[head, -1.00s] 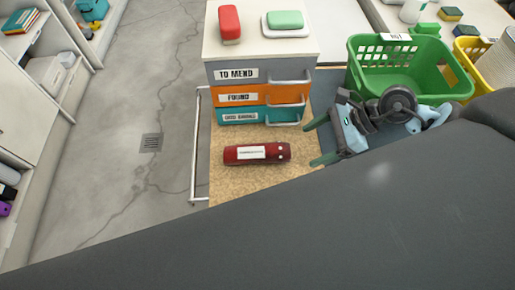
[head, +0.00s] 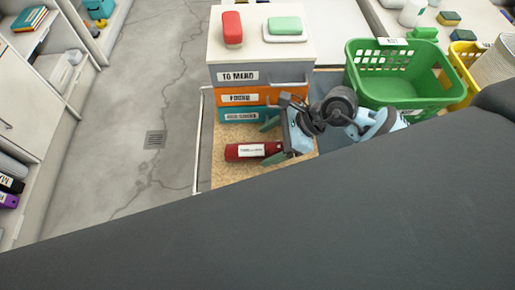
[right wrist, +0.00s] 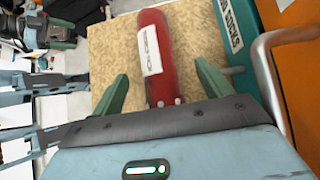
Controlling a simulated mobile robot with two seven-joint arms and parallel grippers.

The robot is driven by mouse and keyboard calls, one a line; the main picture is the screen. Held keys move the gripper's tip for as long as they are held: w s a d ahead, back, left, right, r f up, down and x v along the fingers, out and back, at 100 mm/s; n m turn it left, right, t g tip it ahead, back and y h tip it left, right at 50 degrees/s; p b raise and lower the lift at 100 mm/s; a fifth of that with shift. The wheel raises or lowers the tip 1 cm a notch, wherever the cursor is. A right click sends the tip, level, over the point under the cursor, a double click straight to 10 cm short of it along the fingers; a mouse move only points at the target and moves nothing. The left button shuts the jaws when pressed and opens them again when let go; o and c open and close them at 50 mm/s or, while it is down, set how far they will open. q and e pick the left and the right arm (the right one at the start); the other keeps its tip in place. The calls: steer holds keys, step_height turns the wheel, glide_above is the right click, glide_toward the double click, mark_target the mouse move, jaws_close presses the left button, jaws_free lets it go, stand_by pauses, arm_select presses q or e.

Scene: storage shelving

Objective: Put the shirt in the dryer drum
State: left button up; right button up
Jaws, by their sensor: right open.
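No shirt and no dryer drum can be made out in these views. My right gripper (head: 270,141) is open, with its green fingers reaching left over the right end of a dark red cylinder with a white label (head: 240,151). In the right wrist view the red cylinder (right wrist: 157,55) runs between the two spread fingers, with a gap on each side. Its near end is close to the palm.
The cylinder lies on a tan board (head: 228,172) before a drawer stack (head: 238,96) with protruding handles. A red and a green block (head: 285,25) sit on top. A green basket (head: 405,95) stands right. Cracked floor (head: 120,110) lies open at left.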

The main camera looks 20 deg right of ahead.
mark_target(264, 145)
steer(key=shift+x, duration=1.5)
steer(key=c, duration=1.2)
